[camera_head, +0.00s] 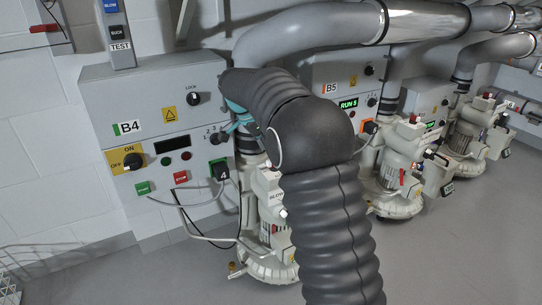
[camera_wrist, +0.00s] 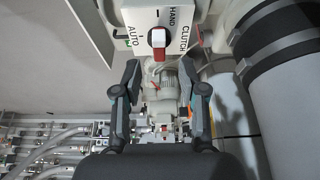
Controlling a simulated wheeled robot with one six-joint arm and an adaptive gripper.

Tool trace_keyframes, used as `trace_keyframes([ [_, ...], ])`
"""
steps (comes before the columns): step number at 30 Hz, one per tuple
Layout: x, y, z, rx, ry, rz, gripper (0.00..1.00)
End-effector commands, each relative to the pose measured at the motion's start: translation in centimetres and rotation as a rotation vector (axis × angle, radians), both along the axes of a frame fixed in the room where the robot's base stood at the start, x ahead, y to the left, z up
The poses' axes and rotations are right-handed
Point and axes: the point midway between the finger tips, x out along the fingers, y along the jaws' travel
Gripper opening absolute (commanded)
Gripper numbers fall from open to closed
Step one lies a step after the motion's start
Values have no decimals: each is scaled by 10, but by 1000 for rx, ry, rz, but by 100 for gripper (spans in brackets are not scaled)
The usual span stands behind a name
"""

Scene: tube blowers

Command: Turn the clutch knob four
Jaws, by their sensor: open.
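In the wrist view a knob (camera_wrist: 158,40), red and pale, sits on a white box (camera_wrist: 148,17) marked AUTO, HAND and CLUTCH. I cannot tell surely which mark it points to. My gripper (camera_wrist: 160,76) is open and empty, its two dark fingers spread below and to either side of the knob in the picture, with no contact seen. In the head view my gripper (camera_head: 238,117) is by the right edge of the B4 cabinet (camera_head: 155,90), partly hidden by my arm. I cannot make out the clutch knob there.
A thick grey pipe (camera_wrist: 290,80) stands close on the right in the wrist view. A pale blower (camera_head: 270,205) stands on the floor, partly behind my arm. Cables (camera_head: 180,205) hang below the cabinet. The B5 cabinet (camera_head: 335,75) is to the right.

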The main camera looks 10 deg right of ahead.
Motion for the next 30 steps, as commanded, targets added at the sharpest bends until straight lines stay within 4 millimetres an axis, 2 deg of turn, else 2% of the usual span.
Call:
trace_keyframes([
  [6,-4,16,38,2,-2,2,42],
  [12,-7,24,58,2,-1,1,42],
  [26,-8,26,63,0,2,6,42],
  [30,-6,26,63,-8,23,83,42],
])
